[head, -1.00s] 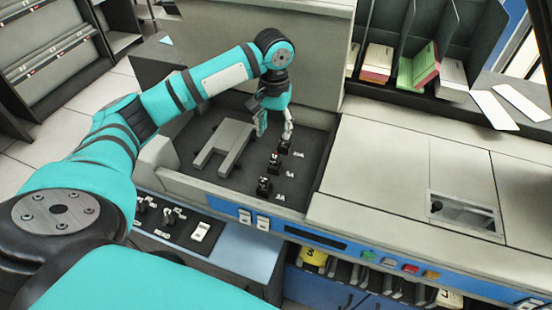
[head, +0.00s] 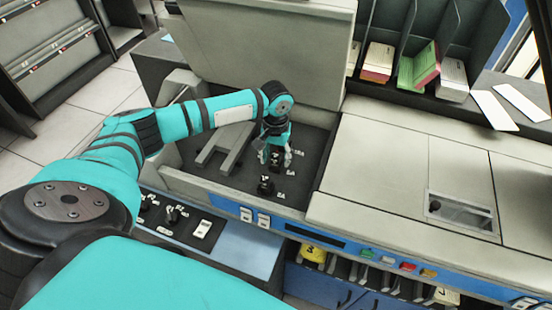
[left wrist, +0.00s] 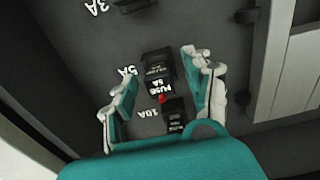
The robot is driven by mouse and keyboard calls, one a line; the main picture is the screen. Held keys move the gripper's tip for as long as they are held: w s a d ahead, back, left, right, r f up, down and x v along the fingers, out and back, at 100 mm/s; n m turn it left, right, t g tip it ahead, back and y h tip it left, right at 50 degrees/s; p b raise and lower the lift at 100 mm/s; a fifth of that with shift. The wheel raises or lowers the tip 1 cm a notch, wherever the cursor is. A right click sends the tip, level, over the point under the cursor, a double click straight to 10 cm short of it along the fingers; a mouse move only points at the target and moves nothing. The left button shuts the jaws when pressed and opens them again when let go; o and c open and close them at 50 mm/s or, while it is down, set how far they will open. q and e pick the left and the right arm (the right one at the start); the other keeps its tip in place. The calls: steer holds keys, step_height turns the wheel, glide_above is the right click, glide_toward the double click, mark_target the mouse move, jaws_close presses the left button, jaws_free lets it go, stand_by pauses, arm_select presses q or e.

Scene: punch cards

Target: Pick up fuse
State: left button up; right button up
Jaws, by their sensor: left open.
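Three black fuses stand in a row in the dark recessed bay of the machine. In the left wrist view the fuse marked 5A (left wrist: 158,66) lies between the two fingers of my open left gripper (left wrist: 159,68), with no clear contact. The 10A fuse (left wrist: 174,118) is nearer the palm, partly hidden, with a small red spot (left wrist: 162,99) beside it. The 3A fuse (left wrist: 132,4) is at the top edge. In the head view my left gripper (head: 275,160) points down over the row, and the 3A fuse (head: 266,186) stands in front of it. My right gripper is out of view.
A grey raised block (head: 225,145) lies left of the fuses in the bay. The raised lid (head: 265,40) stands behind. A pale flat cover (head: 375,170) borders the bay on the right. Switches (head: 172,215) sit on the front panel.

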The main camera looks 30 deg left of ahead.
arm_select(q)
jaws_close()
steer(key=shift+r, duration=0.1)
